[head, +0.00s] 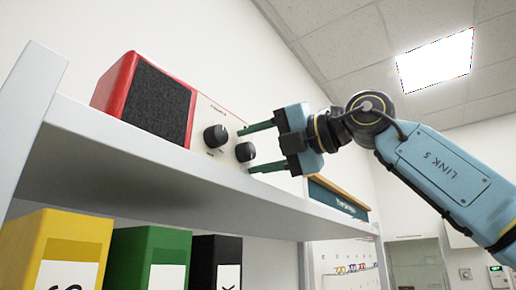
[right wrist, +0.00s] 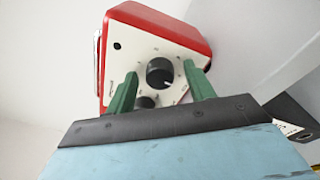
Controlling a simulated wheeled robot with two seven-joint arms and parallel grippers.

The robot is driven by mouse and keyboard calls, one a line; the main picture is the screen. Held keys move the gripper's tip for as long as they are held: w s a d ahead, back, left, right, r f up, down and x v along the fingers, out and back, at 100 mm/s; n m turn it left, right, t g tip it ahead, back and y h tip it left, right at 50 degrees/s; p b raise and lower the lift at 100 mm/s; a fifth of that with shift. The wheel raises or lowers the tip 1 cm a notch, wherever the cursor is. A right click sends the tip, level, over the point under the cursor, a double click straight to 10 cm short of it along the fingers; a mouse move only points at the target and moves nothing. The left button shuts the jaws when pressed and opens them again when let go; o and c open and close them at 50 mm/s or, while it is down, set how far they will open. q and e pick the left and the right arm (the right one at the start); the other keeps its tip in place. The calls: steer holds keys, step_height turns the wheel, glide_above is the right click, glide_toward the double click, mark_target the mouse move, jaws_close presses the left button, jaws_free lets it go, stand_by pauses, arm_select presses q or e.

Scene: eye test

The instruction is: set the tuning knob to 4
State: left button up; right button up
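A red radio (head: 136,97) with a black speaker grille and a cream face stands on the shelf in the head view. Its face carries two dark knobs, a left one (head: 215,136) and a right one (head: 246,152); the labels are too small to read. My right gripper (head: 245,150) is open, with its green fingertips above and below the right knob. In the right wrist view, a round knob (right wrist: 159,72) with a pale pointer mark and ticks around it shows between the spread fingertips; contact cannot be told. A second dark knob (right wrist: 146,102) is partly visible nearer the palm. My left gripper is out of view.
The grey-white shelf (head: 180,185) runs under the radio, close below my right gripper. Yellow (head: 60,240), green (head: 150,248) and black (head: 215,250) binders stand beneath.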

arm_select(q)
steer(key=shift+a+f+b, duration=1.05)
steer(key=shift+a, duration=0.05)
arm_select(e)
steer(key=v, duration=1.3)
steer(key=shift+s, duration=0.15)
steer(key=shift+d, duration=0.15)
